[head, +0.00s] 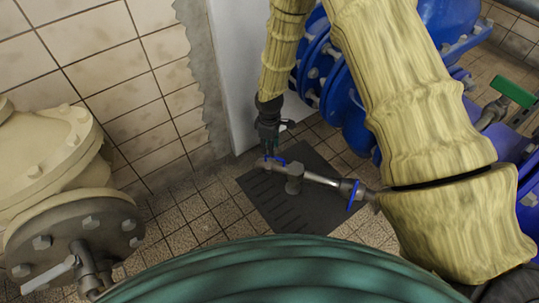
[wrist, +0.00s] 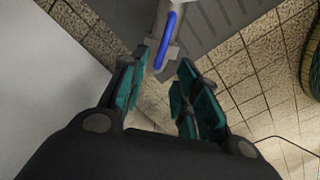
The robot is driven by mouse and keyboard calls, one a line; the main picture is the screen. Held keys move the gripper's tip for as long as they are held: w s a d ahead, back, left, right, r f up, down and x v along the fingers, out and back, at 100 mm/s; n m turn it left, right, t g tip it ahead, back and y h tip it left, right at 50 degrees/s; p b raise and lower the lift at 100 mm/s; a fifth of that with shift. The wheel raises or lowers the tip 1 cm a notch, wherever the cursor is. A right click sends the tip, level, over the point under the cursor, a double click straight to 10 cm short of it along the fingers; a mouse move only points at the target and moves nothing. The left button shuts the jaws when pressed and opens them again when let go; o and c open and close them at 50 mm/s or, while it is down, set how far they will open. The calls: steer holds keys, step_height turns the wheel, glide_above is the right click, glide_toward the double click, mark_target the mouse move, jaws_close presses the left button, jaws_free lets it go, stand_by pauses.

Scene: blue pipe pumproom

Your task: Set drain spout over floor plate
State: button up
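The drain spout (head: 322,180) is a grey metal pipe with a blue ring near its right end. It runs left from the yellow-wrapped pipework and appears above the dark slotted floor plate (head: 300,216) in the head view. Its far left end carries a blue part, close to my gripper (head: 269,152). In the wrist view my gripper (wrist: 164,62) is open, with teal pads on both fingers. The spout's end (wrist: 163,58), with a blue strip, reaches the gap between the fingertips; I cannot tell whether they touch. The floor plate (wrist: 216,18) lies beyond it.
A cream flanged valve (head: 75,235) stands at the left. Blue flanged pipes (head: 350,110) and a green handle (head: 514,92) are at the right. A white column (head: 238,70) and tiled wall (head: 110,80) stand behind. A teal curved surface fills the front.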

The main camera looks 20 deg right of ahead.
mark_target(277, 167)
steer(key=shift+f+b, duration=0.8)
steer(key=shift+f, duration=1.55)
jaws_close()
